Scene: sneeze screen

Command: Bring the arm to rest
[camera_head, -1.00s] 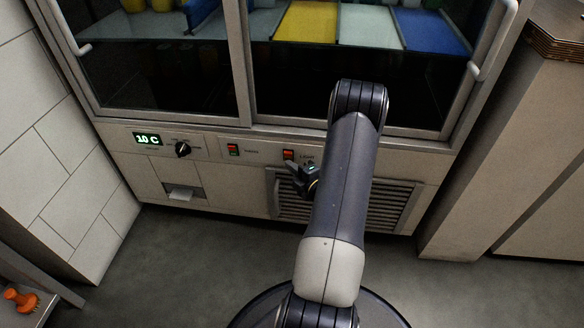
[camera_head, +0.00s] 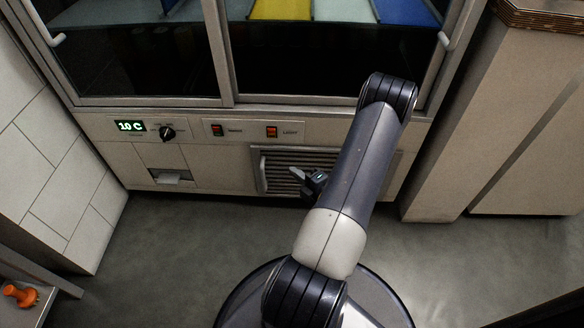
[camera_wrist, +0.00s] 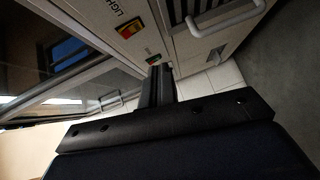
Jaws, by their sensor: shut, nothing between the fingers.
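My gripper (camera_head: 299,176) is shut and empty. In the head view it shows small and dark in front of the grille, left of my forearm, which hides part of it. In the wrist view my gripper (camera_wrist: 158,72) points towards the cabinet front, its fingers together with nothing between them. It appears apart from the panel, though the gap is hard to judge.
An orange brush-like object (camera_head: 20,295) lies at lower left. Grey floor (camera_head: 190,235) is clear.

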